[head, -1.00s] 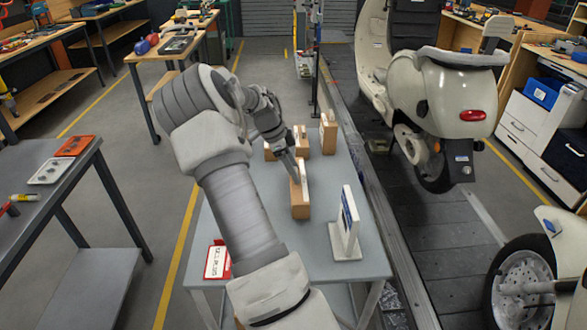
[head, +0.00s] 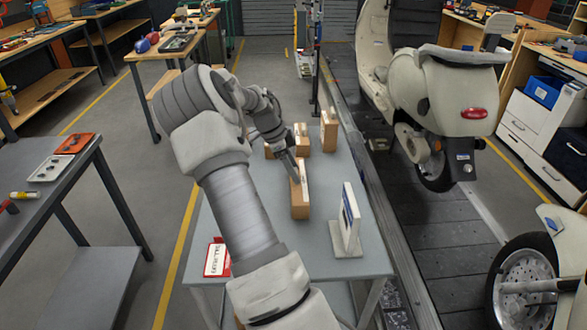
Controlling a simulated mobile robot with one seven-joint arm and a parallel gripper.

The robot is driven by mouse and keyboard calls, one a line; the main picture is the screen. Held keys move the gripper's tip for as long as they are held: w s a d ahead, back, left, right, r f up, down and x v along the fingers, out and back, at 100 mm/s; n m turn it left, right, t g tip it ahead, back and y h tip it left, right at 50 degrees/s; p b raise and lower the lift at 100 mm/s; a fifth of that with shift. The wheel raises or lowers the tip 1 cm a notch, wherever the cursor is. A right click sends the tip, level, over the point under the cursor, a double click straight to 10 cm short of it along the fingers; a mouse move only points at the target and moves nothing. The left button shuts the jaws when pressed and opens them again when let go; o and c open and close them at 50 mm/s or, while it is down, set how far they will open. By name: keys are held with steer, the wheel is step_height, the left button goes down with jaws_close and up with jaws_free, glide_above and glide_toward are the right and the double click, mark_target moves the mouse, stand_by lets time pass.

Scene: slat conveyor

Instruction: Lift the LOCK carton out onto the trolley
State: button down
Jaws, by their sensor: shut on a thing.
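Several small brown cartons stand on a grey table (head: 275,262) in the middle of the head view. My gripper (head: 291,164) points down at the nearest carton (head: 300,203) and is shut on its upper part. This carton stands upright and appears to rest on the table. My gripper and arm partly hide it and the cartons behind. Another carton (head: 302,143) stands just behind, and a taller one (head: 329,131) is at the back right. I cannot read LOCK on any carton. Which surface is the trolley is unclear.
A white sign on a stand (head: 347,222) is right of the held carton. A red-edged card (head: 216,260) lies front left. A grey two-level table (head: 58,190) stands left across open floor. The conveyor (head: 440,245) with cream scooters (head: 450,90) runs along the right.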

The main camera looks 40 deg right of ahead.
steer(key=shift+c, duration=0.3)
jaws_free()
steer(key=v, duration=1.7)
steer(key=shift+r+p, duration=0.3)
steer(key=shift+p, duration=0.05)
